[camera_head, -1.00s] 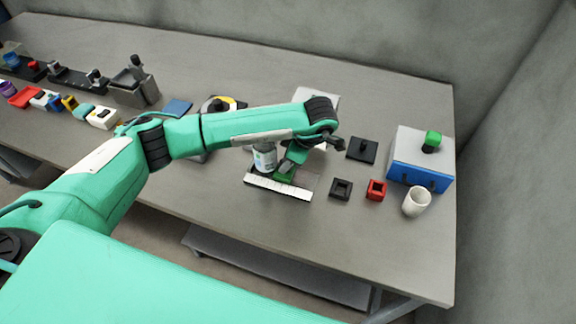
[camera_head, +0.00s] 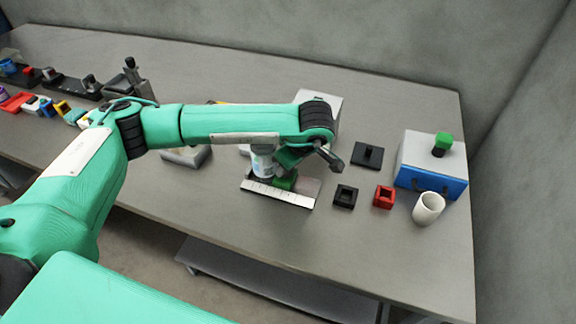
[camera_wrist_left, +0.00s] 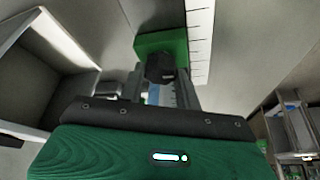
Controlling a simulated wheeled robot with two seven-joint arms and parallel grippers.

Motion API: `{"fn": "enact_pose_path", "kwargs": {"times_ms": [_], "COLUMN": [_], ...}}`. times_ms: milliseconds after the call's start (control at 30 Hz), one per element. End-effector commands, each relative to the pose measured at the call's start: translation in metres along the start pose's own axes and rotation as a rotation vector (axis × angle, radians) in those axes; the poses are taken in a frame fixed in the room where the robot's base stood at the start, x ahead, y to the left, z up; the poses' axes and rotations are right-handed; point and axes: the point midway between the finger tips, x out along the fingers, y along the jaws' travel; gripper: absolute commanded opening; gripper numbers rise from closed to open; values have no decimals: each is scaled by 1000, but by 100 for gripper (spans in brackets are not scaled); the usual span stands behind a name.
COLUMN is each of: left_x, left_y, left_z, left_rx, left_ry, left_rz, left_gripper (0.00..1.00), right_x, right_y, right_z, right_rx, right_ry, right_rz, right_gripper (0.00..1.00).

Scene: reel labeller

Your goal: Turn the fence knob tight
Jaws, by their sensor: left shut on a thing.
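The fence is a green block (camera_head: 286,182) beside a white ruler strip (camera_head: 272,192) with dark marks, on the table under my left forearm. In the left wrist view the green block (camera_wrist_left: 160,43) lies ahead, with the ruler (camera_wrist_left: 200,40) to its right. A dark knob (camera_wrist_left: 160,66) stands at the block, between the fingers of my left gripper (camera_wrist_left: 162,80). The gripper is shut on this knob. In the head view the arm largely hides the knob and fingers. My right gripper is not in view.
To the right are a black square holder (camera_head: 345,196), a red one (camera_head: 384,196), a white cup (camera_head: 428,208) and a blue-fronted box (camera_head: 430,182). Several small items crowd the left table.

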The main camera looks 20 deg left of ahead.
Motion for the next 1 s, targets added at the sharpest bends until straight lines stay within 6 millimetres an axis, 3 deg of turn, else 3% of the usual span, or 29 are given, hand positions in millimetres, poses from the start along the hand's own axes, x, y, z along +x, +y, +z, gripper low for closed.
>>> {"fn": "enact_pose_path", "kwargs": {"times_ms": [267,300,400,767,867,1000], "left_x": [0,0,0,-5,-16,-45], "left_y": [0,0,0,0,1,2], "left_z": [0,0,0,0,1,0], "left_rx": [0,0,0,0,0,0], "left_ry": [0,0,0,0,0,1], "left_rz": [0,0,0,1,4,6], "left_gripper": [11,38,56,56,56,56], "right_x": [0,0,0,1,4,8], "right_y": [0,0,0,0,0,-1], "right_z": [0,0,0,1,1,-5], "right_rx": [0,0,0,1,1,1], "right_ry": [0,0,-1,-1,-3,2], "right_rz": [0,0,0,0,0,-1], "right_gripper": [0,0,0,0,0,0]}}
